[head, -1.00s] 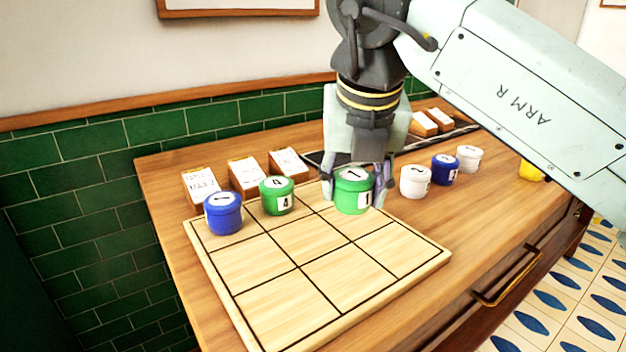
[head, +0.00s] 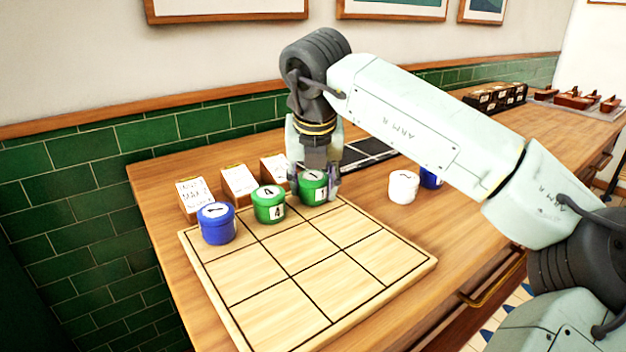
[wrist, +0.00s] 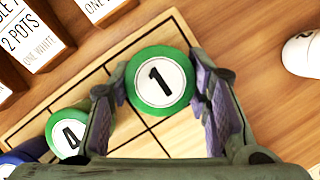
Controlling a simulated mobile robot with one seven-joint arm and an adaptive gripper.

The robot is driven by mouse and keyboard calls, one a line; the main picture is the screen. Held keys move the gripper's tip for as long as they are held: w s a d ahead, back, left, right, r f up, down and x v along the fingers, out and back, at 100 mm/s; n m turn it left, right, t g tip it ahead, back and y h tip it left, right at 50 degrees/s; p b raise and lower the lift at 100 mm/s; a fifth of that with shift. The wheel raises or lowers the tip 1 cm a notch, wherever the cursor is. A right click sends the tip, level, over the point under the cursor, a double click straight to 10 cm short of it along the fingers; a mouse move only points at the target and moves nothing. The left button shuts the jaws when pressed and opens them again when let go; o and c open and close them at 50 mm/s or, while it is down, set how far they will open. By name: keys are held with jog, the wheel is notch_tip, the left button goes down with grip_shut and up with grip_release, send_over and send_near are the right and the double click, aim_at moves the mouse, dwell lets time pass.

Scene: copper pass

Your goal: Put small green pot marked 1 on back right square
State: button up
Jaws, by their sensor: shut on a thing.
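The small green pot marked 1 (head: 312,187) is at the back right square of the wooden grid board (head: 290,322). My gripper (head: 316,184) is shut on it from above, with a finger on either side. In the wrist view the pot's lid (wrist: 160,82) sits between the purple-padded fingers (wrist: 165,92). The pot looks upright. I cannot tell whether its base touches the board. A green pot marked 4 (head: 269,205) stands on the back middle square and a blue pot marked 1 (head: 216,224) on the back left square.
Several wooden card holders (head: 239,184) stand behind the board. A white pot (head: 403,187) and a partly hidden blue pot (head: 431,178) stand to the right. A dark tray (head: 368,152) lies behind my gripper. The board's middle and front rows are empty.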

jog(key=shift+f, duration=0.1)
jog(key=o, duration=1.3)
jog(key=shift+c, duration=0.2)
jog(key=shift+r, duration=0.25)
jog(key=v, duration=1.1)
jog(key=shift+s+r, duration=0.25)
jog(key=shift+r, duration=0.1)
